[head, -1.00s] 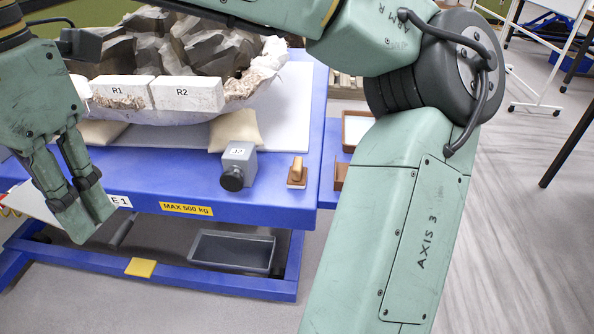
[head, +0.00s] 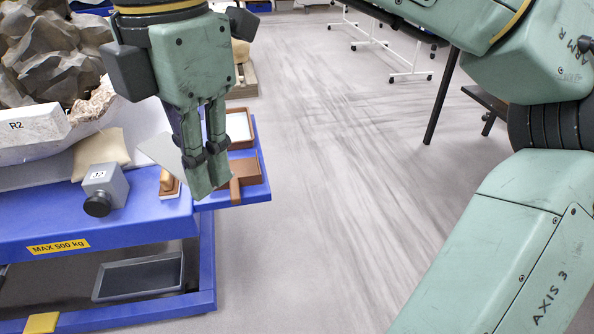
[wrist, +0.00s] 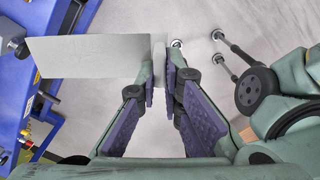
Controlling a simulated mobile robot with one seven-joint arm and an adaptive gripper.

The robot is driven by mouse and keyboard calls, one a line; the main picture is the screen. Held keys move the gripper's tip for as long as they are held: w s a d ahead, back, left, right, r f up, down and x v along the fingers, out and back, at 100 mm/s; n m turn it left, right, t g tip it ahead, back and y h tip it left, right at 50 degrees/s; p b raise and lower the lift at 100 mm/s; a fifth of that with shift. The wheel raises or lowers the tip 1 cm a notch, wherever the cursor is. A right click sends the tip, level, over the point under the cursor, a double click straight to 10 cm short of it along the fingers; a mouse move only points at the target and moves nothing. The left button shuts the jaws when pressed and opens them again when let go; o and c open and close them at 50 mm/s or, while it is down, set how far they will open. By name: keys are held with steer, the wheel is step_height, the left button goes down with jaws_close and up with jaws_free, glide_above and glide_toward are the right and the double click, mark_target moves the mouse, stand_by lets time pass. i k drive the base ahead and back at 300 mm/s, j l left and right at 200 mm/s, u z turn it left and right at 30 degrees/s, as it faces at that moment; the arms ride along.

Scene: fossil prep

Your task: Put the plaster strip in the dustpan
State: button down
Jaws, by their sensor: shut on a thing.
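My gripper (head: 207,186) points down and is shut on the plaster strip, a thin flat pale grey piece (head: 160,151). In the wrist view the strip (wrist: 85,57) sticks out to the left from between my fingertips (wrist: 160,66). A brown pan with a short handle, which looks like the dustpan (head: 243,167), lies on the blue side shelf just behind and right of my fingers in the head view. My fingers partly hide it. The strip appears to be held above the table edge, apart from the pan.
A brown tray with a white inside (head: 238,127) lies behind the pan. A small brown block (head: 169,184) and a grey box with a black knob (head: 104,187) stand on the blue table (head: 100,226). The floor to the right is open.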

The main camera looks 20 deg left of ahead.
mark_target(233, 166)
steer(key=i+z, duration=0.1)
steer(key=z, duration=0.25)
steer(key=i+l+z, duration=0.1)
steer(key=z, duration=0.3)
steer(key=i+z, duration=0.1)
steer(key=z, duration=0.25)
steer(key=i+j, duration=0.15)
steer(key=i, duration=0.45)
steer(key=i+j+u, duration=0.1)
steer(key=i, duration=0.5)
steer(key=i+j+u, duration=0.1)
steer(key=u, duration=0.3)
steer(key=i+u, duration=0.55)
steer(key=u, duration=0.2)
steer(key=i+u, duration=0.2)
steer(key=u, duration=0.2)
steer(key=i+u, duration=0.25)
steer(key=u, duration=0.15)
steer(key=i+u, duration=0.2)
steer(key=u, duration=1.15)
